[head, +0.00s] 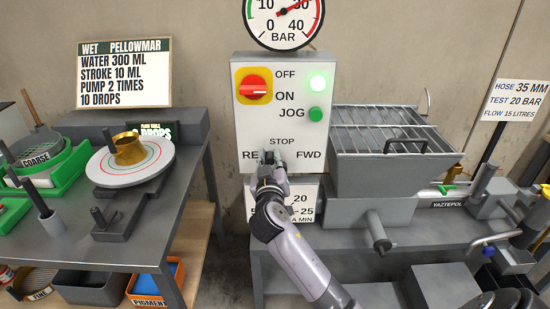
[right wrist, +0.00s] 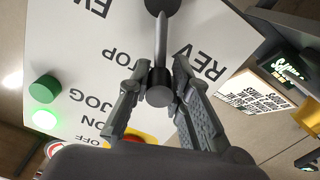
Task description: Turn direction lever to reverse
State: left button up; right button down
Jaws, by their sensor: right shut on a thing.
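The direction lever (right wrist: 161,45) is a thin grey rod with a dark round knob (right wrist: 160,96), rising from a dark hub on the white control panel (head: 243,125). In the right wrist view the lever lies between the STOP and REV labels in the picture; its exact setting is hard to tell. My right gripper (head: 272,160) is at the panel below STOP, covering the lever and the end of the REV label in the head view. In the right wrist view its fingers (right wrist: 160,92) are closed on either side of the knob. My left gripper is not seen.
The panel also bears a red rotary switch (head: 254,87), a green JOG button (head: 316,114) and a lit green lamp (head: 317,82). A grey hopper with a grate (head: 385,172) stands close to the right. A flow table (head: 130,164) stands on the left bench.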

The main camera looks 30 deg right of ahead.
jog(key=shift+w+a+f+n, duration=0.2)
jog(key=shift+a+n, duration=0.15)
jog(key=shift+n, duration=0.35)
jog(key=c, duration=1.8)
grip_release()
jog(key=shift+f, duration=0.1)
jog(key=o, duration=0.4)
jog(key=shift+s+d, duration=0.1)
jog(key=shift+s, duration=0.05)
jog(key=shift+c, duration=0.2)
